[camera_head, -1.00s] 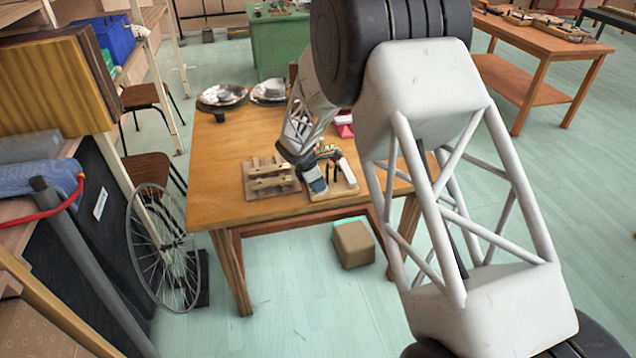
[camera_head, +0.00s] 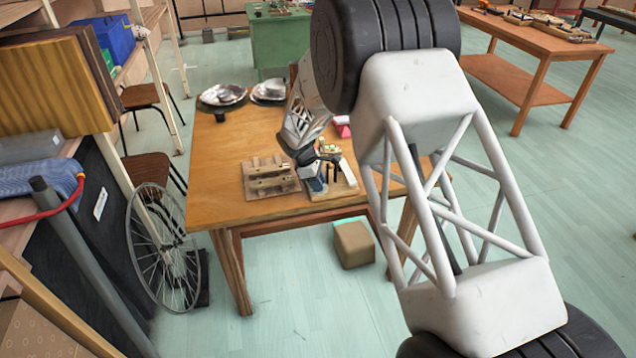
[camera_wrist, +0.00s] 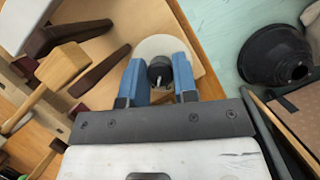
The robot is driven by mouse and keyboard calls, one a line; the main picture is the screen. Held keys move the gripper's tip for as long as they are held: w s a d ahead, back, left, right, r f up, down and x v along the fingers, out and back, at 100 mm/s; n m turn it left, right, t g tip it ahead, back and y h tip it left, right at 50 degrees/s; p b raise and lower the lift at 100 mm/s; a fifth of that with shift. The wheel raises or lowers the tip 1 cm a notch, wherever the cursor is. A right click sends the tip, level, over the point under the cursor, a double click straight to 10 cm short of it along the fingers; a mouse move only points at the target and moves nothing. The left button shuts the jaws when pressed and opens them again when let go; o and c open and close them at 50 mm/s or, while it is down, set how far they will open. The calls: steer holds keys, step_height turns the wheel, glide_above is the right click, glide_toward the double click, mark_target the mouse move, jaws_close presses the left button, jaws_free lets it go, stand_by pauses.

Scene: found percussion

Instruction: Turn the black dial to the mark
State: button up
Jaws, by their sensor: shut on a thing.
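In the wrist view, the black dial (camera_wrist: 160,70) sits on a pale round plate (camera_wrist: 163,45) fixed to a wooden board (camera_wrist: 125,22). A light pointer line shows on the dial's near side. My gripper (camera_wrist: 160,78) has its blue fingers on either side of the dial and is shut on it. I cannot make out a target mark on the plate. In the head view, my gripper (camera_head: 316,186) is low over the board (camera_head: 343,186) at the table's front edge, and the arm hides the dial.
The wooden table (camera_head: 225,180) also holds a slatted wooden block (camera_head: 270,178), metal dishes (camera_head: 222,94) and a dark cup (camera_head: 220,116). In the wrist view, a wooden mallet (camera_wrist: 62,66) and dark bars lie left of the dial. A cardboard-coloured box (camera_head: 353,244) stands on the floor.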

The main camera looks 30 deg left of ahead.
stand_by(0.3)
steer(key=o, duration=0.9)
steer(key=shift+o, duration=0.2)
steer(key=shift+r, duration=0.1)
steer(key=w+v, duration=0.1)
steer(key=v, duration=0.6)
steer(key=shift+s+r, duration=0.4)
steer(key=shift+s, duration=0.05)
steer(key=shift+a, duration=0.1)
